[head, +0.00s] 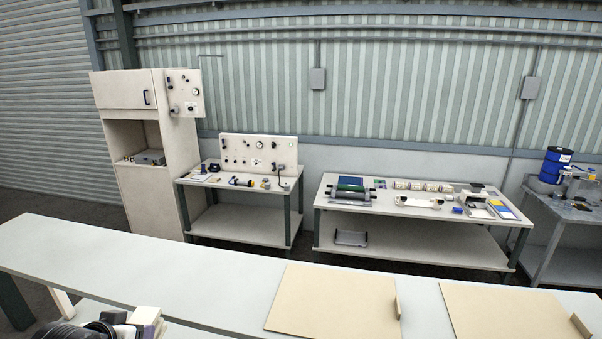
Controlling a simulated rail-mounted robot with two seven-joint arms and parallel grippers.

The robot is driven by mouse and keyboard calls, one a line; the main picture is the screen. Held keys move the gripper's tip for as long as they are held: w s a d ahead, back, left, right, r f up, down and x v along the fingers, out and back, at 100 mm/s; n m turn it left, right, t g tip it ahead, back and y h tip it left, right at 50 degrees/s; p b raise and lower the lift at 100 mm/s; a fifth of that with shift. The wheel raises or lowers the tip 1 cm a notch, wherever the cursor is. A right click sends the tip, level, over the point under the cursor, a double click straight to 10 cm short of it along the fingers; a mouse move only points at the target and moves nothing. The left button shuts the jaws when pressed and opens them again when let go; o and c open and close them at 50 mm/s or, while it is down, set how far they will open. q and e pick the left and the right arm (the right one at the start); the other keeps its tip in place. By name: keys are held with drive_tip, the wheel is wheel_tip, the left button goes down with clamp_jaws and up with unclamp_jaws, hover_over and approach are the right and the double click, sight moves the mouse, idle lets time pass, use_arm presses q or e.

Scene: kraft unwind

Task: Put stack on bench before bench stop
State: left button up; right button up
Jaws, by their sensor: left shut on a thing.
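The long pale bench (170,265) crosses the front of the head view. Two flat tan sheets or mats (330,300) (505,312) lie on it, at the middle and the right. A small upright tan bench stop (398,308) stands at the right edge of the middle one. A second stop (580,326) stands by the right one. My left gripper (140,324) is at the bottom left, low by the bench's near edge and partly cut off. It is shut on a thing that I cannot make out. I cannot pick out the stack for certain. My right gripper is not in view.
The left part of the bench top is bare.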

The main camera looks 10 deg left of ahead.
use_arm(q)
drive_tip(key=shift+n+y, duration=0.3)
drive_tip(key=shift+n, duration=0.1)
drive_tip(key=shift+s+d+r, duration=0.15)
drive_tip(key=shift+s+r, duration=0.2)
drive_tip(key=shift+r, duration=0.45)
drive_tip(key=shift+s+d+r, duration=0.15)
drive_tip(key=shift+s+r, duration=0.2)
drive_tip(key=shift+r, duration=0.45)
drive_tip(key=shift+s+d+r, duration=0.15)
drive_tip(key=shift+s+r, duration=0.2)
drive_tip(key=shift+r, duration=0.45)
